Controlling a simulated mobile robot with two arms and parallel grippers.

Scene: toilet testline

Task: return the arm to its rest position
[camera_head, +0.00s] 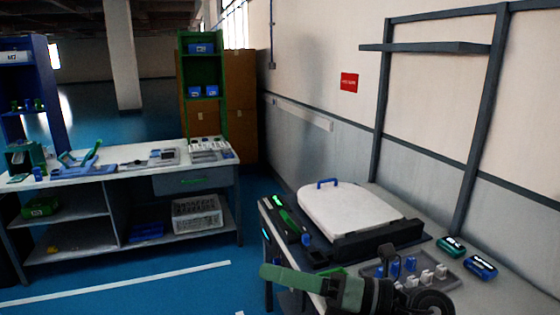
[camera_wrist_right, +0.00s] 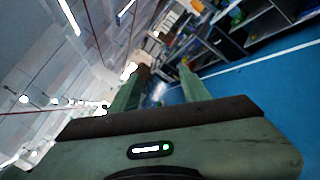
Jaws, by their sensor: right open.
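My right gripper (camera_head: 298,279) is at the bottom of the head view, in front of the near edge of the right-hand workbench (camera_head: 505,292). Its green finger points left. In the right wrist view, the two green fingers of the right gripper (camera_wrist_right: 161,76) stand apart with nothing between them, so it is open and empty. The dark wrist and part of the right arm hide some of the bench's front corner. My left gripper is not in view.
A white toilet seat lid (camera_head: 347,212) with a blue handle lies in a black fixture (camera_head: 378,238). A grey tray (camera_head: 425,268) holds blue and white parts beside my wrist. A second bench (camera_head: 125,158) stands at left. Blue floor (camera_head: 180,272) between benches is clear.

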